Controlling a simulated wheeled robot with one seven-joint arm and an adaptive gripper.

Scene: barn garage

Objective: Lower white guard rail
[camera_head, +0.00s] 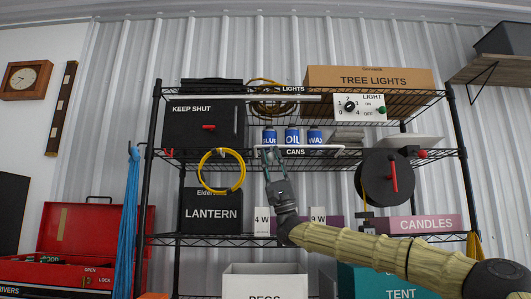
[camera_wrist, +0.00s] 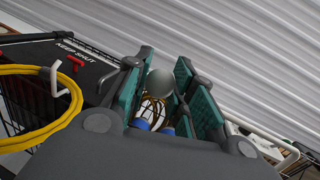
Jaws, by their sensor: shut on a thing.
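A white guard rail (camera_head: 325,147) runs along the front of the middle shelf, before the blue cans, with a CANS label (camera_head: 296,152) on the shelf edge. Its right part shows in the wrist view (camera_wrist: 275,142), beside my right finger. My gripper (camera_head: 271,152) reaches up from below to the rail's left end and is shut on it. In the wrist view the teal fingers (camera_wrist: 164,92) stand either side of a grey round knob; the exact contact is hidden. Another white rail (camera_head: 240,97) runs along the top shelf, under the LIGHTS label.
Blue cans (camera_head: 292,136) stand behind the rail. A yellow hose coil (camera_head: 222,171) hangs on a white hook left of my gripper. A black KEEP SHUT box (camera_head: 203,115) is upper left, a dark disc with a red handle (camera_head: 394,177) right. A LANTERN box (camera_head: 211,213) sits below.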

